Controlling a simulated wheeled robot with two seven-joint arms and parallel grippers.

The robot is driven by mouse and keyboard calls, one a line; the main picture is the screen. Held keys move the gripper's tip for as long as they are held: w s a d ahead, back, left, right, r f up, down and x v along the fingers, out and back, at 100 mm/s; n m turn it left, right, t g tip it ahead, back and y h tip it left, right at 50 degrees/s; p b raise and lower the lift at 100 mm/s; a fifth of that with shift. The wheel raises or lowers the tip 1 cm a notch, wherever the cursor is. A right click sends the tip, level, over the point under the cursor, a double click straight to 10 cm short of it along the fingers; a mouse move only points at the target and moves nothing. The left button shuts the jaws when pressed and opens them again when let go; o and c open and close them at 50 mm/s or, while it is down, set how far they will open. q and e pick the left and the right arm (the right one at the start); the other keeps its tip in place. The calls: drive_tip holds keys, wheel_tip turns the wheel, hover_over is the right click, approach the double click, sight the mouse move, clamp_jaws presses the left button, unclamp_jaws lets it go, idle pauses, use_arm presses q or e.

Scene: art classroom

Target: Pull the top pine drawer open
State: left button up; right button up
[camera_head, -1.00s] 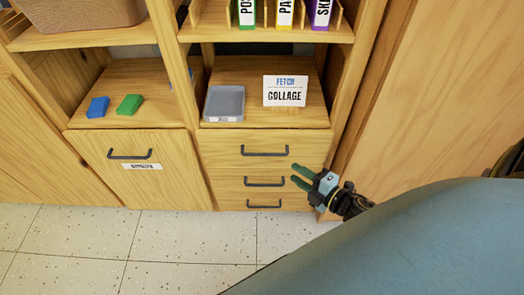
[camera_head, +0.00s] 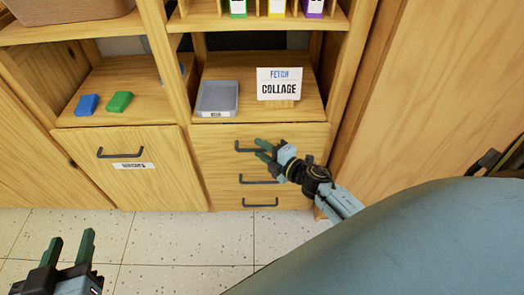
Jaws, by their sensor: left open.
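The top pine drawer (camera_head: 212,138) of a three-drawer stack is shut, its front flush with the cabinet. Its dark bar handle (camera_head: 243,150) shows at the left end; the rest is partly hidden by my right gripper. My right gripper (camera_head: 262,150) is at the handle, one finger just above the bar and one just below, with a gap between them. I cannot tell whether the fingers touch the bar. My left gripper (camera_head: 70,249) is open and empty at the lower left, over the floor and away from the drawers.
Two lower drawers with handles (camera_head: 260,181) are shut below. On the shelf above are a grey tray (camera_head: 217,98) and a COLLAGE sign (camera_head: 281,88). Blue (camera_head: 87,104) and green (camera_head: 120,101) blocks sit left. The tiled floor (camera_head: 180,235) before the drawers is clear.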

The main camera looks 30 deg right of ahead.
drive_tip(key=shift+w, duration=0.2)
clamp_jaws()
drive_tip(key=shift+s+a, duration=0.1)
drive_tip(key=shift+a, duration=0.05)
